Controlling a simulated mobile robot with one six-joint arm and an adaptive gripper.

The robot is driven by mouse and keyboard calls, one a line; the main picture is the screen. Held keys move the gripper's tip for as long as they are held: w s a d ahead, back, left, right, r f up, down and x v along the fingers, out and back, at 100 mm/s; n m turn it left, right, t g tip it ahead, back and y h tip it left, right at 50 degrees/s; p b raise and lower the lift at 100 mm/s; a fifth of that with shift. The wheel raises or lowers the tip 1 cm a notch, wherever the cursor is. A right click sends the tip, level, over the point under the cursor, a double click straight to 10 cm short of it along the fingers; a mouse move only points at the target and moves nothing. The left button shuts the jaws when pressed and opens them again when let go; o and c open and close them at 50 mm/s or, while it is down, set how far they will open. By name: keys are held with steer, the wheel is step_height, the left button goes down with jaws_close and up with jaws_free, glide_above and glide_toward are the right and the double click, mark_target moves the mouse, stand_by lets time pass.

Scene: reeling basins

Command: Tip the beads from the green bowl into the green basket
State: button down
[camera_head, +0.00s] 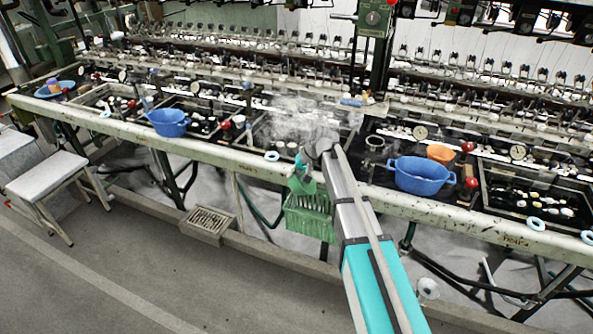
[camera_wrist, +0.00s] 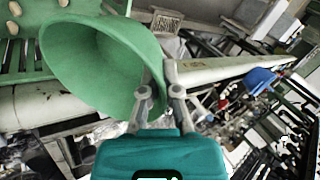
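My gripper (camera_wrist: 157,88) is shut on the rim of the green bowl (camera_wrist: 95,62), one finger on each side of the wall. The bowl is tilted strongly, and the part of its inside that shows is smooth, with no beads on it. In the head view my gripper (camera_head: 311,160) is at the front of the bench, and the small green bowl (camera_head: 301,185) hangs below it. The green basket (camera_head: 308,217) is just below and behind the bowl, at the bench front. Its slats show at the left of the wrist view (camera_wrist: 14,68). Pale ovals (camera_wrist: 14,8) show near the slats; I cannot tell whether they are beads.
A blue basin (camera_head: 420,176) and an orange bowl (camera_head: 441,153) stand on the bench to the right. Another blue basin (camera_head: 168,123) stands to the left. The bench's pale front rail (camera_head: 220,152) runs close beside my arm. A white stool (camera_head: 47,178) stands far left.

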steer(key=shift+w+a+h+p, duration=0.1)
steer(key=shift+a+h+p, duration=0.55)
steer(key=shift+h, duration=0.35)
steer(key=shift+a+r+g+h+p, duration=0.15)
steer(key=shift+a+r+h+p, duration=0.1)
steer(key=shift+h, duration=1.05)
steer(key=shift+a+r+g+h+p, duration=0.1)
steer(key=shift+r+h+p, duration=0.15)
steer(key=shift+h, duration=1.05)
steer(key=shift+a+r+g+h+p, duration=0.2)
steer(key=shift+h+p, duration=0.1)
steer(key=shift+h, duration=1)
steer(key=shift+r, duration=0.1)
